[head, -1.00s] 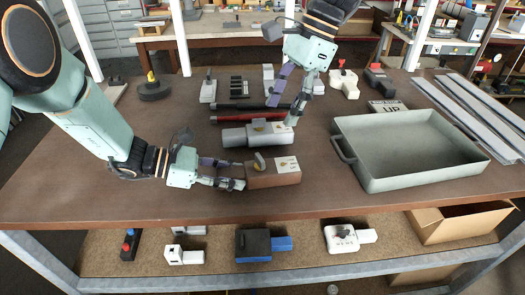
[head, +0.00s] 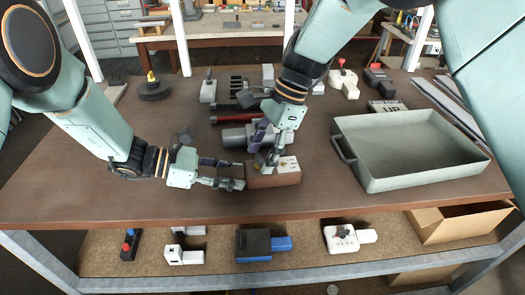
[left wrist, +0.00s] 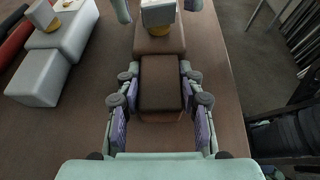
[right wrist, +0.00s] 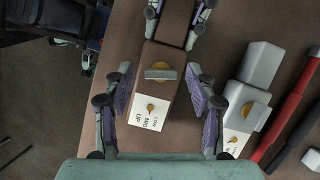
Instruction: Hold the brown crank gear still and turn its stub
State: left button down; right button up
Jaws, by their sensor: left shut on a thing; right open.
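The brown crank gear (head: 275,181) lies on the bench with a narrower brown end at its left. My left gripper (head: 233,175) is shut on that narrower end, which fills the gap between its fingers in the left wrist view (left wrist: 160,82). In the right wrist view the gear's top (right wrist: 168,53) carries a grey stub (right wrist: 161,72) on a yellow base, beside a white label (right wrist: 149,110) reading LOW, MID, UP. My right gripper (right wrist: 159,78) is open above the gear, one finger on each side of the stub, with gaps showing. In the head view its fingers largely hide the stub.
A grey gear of similar form (right wrist: 247,103) lies close behind the brown one, with red and black bars beyond. A large grey tray (head: 345,150) stands to the right. The bench's front edge is close. The bench left of my left gripper is clear.

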jog(key=shift+f, duration=0.1)
jog(key=c, duration=1.2)
